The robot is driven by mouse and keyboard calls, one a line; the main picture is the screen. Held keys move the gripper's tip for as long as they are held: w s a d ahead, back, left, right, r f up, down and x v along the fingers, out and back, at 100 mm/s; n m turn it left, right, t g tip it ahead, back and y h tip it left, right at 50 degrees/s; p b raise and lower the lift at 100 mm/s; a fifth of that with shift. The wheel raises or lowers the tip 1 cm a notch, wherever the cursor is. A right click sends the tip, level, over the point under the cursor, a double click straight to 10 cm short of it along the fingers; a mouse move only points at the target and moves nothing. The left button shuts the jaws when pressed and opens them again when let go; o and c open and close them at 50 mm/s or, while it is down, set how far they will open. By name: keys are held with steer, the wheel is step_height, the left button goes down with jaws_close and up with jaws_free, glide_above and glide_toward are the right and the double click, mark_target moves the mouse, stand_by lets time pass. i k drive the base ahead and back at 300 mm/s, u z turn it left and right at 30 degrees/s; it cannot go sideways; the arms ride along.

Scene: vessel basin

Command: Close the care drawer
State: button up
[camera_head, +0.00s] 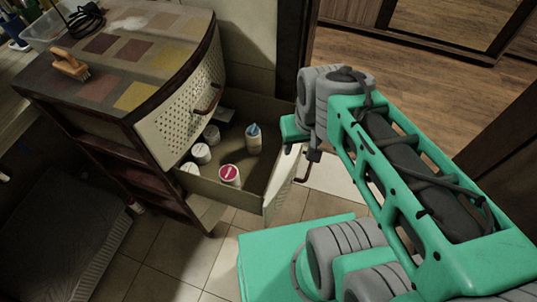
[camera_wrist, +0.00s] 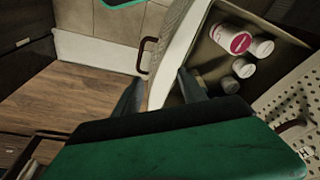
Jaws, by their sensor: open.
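The care drawer (camera_head: 222,189) is pulled out of the cabinet, with its pale curved front (camera_head: 281,180) facing right. Its inside holds a bottle with a blue cap (camera_head: 253,138), a jar with a red lid (camera_head: 229,175) and several white jars. In the wrist view the drawer front (camera_wrist: 176,52) runs diagonally, with a dark handle (camera_wrist: 147,55) on its outer face. My gripper (camera_wrist: 160,76) is open, its fingers apart near the drawer front's edge; I cannot tell whether they touch it. In the head view my wrist partly hides the fingers beside the drawer's far end.
The cabinet (camera_head: 112,75) has a tiled top with a wooden brush (camera_head: 70,64) and a clear bin. A closed perforated upper front (camera_head: 185,105) has its own handle. A dark door frame stands behind the drawer. Tiled floor lies below; wood floor is at right.

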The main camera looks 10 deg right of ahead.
mark_target(267, 178)
steer(key=k, duration=1.3)
steer(key=u, duration=0.6)
steer(key=i, duration=0.9)
steer(key=u, duration=0.15)
